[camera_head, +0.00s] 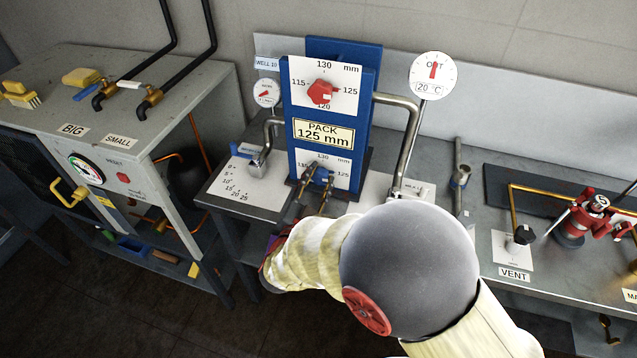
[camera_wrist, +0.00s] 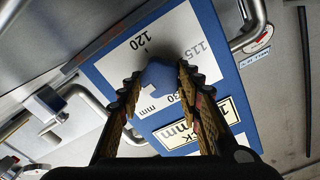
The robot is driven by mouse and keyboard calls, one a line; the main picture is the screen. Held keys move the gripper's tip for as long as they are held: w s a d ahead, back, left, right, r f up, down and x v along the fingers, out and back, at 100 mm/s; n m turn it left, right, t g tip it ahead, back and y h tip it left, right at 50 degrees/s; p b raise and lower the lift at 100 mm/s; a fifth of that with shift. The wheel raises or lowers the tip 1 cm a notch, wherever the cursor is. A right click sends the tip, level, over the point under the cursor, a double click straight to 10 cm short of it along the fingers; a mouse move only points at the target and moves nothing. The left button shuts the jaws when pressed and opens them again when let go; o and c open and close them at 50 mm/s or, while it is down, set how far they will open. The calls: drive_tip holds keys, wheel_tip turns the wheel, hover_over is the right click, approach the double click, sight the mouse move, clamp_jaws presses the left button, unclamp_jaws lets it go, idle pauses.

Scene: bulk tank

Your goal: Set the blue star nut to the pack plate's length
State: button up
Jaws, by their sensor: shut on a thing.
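A blue board (camera_head: 367,110) stands upright on the bench. Its pack plate (camera_head: 323,133) reads PACK 125 mm. The lower white dial (camera_head: 341,168) shows 130 mm at its top and 115 at left; the wrist view shows 120 and 115 on this dial (camera_wrist: 118,62). The blue star nut (camera_wrist: 160,76) sits in the middle of this dial. My gripper (camera_wrist: 162,84) is shut on the nut, one finger on each side; in the head view my gripper (camera_head: 321,180) hides most of it. I cannot tell which mark the nut points to.
A red star nut (camera_head: 322,92) sits on the upper dial, marked 115, 120, 125 and 130. Bent steel pipes (camera_head: 412,145) flank the board closely on both sides. An OUT gauge (camera_head: 434,77) stands behind at right, and a VENT knob (camera_head: 523,234) farther right.

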drive_tip(key=shift+f+m+b, duration=0.1)
drive_tip(key=shift+m+b, duration=0.2)
drive_tip(key=shift+m, duration=0.2)
drive_tip(key=o, duration=1.1)
drive_tip(key=shift+o, duration=0.2)
drive_tip(key=v, duration=1.2)
